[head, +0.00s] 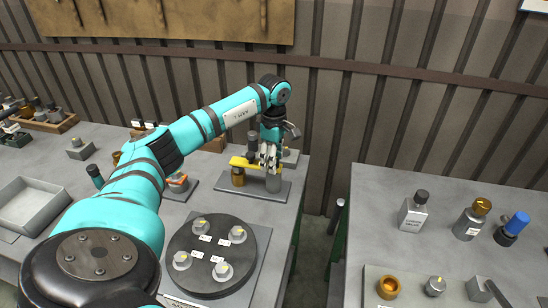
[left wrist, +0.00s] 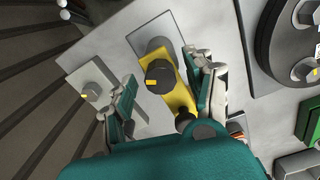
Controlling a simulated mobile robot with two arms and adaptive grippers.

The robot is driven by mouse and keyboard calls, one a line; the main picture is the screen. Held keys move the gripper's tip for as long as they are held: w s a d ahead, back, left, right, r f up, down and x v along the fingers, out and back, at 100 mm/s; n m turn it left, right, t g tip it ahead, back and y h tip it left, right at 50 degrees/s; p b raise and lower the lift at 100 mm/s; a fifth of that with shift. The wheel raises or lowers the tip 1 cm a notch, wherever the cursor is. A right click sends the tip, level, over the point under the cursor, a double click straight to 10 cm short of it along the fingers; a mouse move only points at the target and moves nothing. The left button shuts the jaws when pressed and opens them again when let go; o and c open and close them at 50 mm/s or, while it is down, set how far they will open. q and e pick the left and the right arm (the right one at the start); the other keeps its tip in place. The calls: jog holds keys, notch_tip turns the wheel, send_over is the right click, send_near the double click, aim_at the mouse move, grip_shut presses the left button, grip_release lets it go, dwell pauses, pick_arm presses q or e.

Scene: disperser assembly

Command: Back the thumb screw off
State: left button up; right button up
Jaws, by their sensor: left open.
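A dark round knob with a yellow mark, which looks like the thumb screw (left wrist: 160,76), sits on a yellow arm (left wrist: 178,98) in the left wrist view. The yellow arm also shows in the head view (head: 239,162), on a stand with a grey base plate (head: 228,187). My left gripper (head: 268,158) points down over this stand. In the left wrist view my left gripper (left wrist: 165,92) is open, one finger on each side of the knob, with gaps visible. I cannot tell whether its fingertips are level with the knob. My right gripper is not in view.
A grey knob (left wrist: 93,93) stands on a plate to the left in the wrist view. A dark turntable with several knobs (head: 212,258) stands nearer on the same table. A gap separates it from the right table (head: 375,215), which holds bottles and parts.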

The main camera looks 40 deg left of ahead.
pick_arm(q)
grip_shut()
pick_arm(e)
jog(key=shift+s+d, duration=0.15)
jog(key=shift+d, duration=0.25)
pick_arm(q)
jog(key=shift+n, duration=0.3)
jog(key=n, duration=0.3)
jog(key=shift+n+p, duration=0.3)
jog(key=shift+p, duration=0.1)
jog(key=n+p, duration=0.1)
jog(key=n, duration=0.5)
jog(key=shift+r, duration=0.1)
jog(key=n+p, duration=0.1)
jog(key=n, duration=0.4)
jog(key=shift+a+n, duration=0.1)
jog(key=shift+n, duration=0.3)
jog(key=n+p, duration=0.1)
jog(key=n, duration=0.4)
jog(key=shift+w+n, duration=0.1)
jog(key=shift+n, duration=0.2)
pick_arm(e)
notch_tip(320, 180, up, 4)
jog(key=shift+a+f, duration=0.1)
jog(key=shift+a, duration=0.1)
